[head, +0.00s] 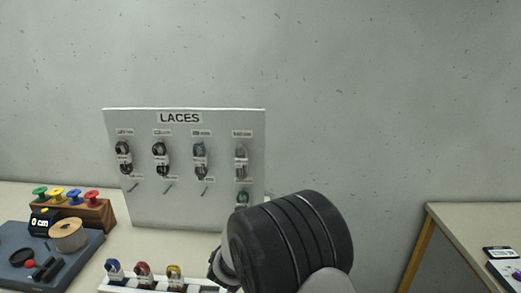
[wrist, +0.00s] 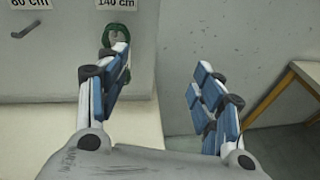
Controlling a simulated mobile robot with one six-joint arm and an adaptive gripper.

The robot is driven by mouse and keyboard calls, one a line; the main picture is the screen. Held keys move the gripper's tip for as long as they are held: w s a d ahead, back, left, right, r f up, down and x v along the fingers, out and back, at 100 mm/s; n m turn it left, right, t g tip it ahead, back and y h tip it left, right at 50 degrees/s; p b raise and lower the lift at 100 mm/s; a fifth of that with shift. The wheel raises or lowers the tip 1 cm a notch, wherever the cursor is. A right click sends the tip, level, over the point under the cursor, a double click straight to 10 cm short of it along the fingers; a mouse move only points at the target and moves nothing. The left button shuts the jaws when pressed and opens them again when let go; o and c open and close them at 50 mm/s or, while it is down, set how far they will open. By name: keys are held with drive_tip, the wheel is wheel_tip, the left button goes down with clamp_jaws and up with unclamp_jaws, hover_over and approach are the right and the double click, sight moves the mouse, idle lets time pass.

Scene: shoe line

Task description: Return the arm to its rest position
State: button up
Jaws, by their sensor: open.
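My gripper (wrist: 158,75) is open in the wrist view, its two blue-padded fingers spread with nothing between them. In the head view my dark, rounded wrist covers the lower right of the LACES board (head: 184,210), and the fingers are mostly hidden behind it. A green lace (wrist: 115,35) hangs under the 140 cm label, just beyond the left fingertip in the wrist view. It also shows in the head view (head: 243,196), low on the board's right column. I cannot tell whether the fingertip touches it.
Dark and grey lace bundles (head: 161,158) hang on the board. Colored spools (head: 73,197) on a wooden block, a blue-grey tray (head: 85,252) and a white rack (head: 200,284) of lace bundles stand on the table at left. Another table (head: 465,225) stands at right, past a gap.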

drive_tip(key=s+d+r+m+g+h, duration=0.25)
drive_tip(key=s+d+r+m, duration=0.2)
drive_tip(key=d, duration=0.35)
drive_tip(key=s+d+r+m+g+h, duration=0.25)
drive_tip(key=d+r+m, duration=0.3)
drive_tip(key=d, duration=0.35)
drive_tip(key=s+d+r+m+g, duration=0.1)
drive_tip(key=s+d+m+g, duration=0.1)
drive_tip(key=s+d+m, duration=0.45)
drive_tip(key=s+d+m+g, duration=0.2)
drive_tip(key=s+d+m, duration=0.1)
drive_tip(key=s, duration=0.6)
drive_tip(key=s+a+f+m+y, duration=0.1)
drive_tip(key=s+a+m+y, duration=0.1)
drive_tip(key=s, duration=0.5)
drive_tip(key=s+a+f+m+g+y, duration=0.1)
drive_tip(key=s+a+m+y, duration=0.2)
drive_tip(key=s+m, duration=0.3)
drive_tip(key=s+a+m+y, duration=0.3)
drive_tip(key=s+a+m, duration=0.1)
drive_tip(key=s, duration=0.4)
drive_tip(key=shift+f+m+g, duration=0.4)
drive_tip(key=shift+m, duration=0.05)
drive_tip(key=shift+w, duration=0.1)
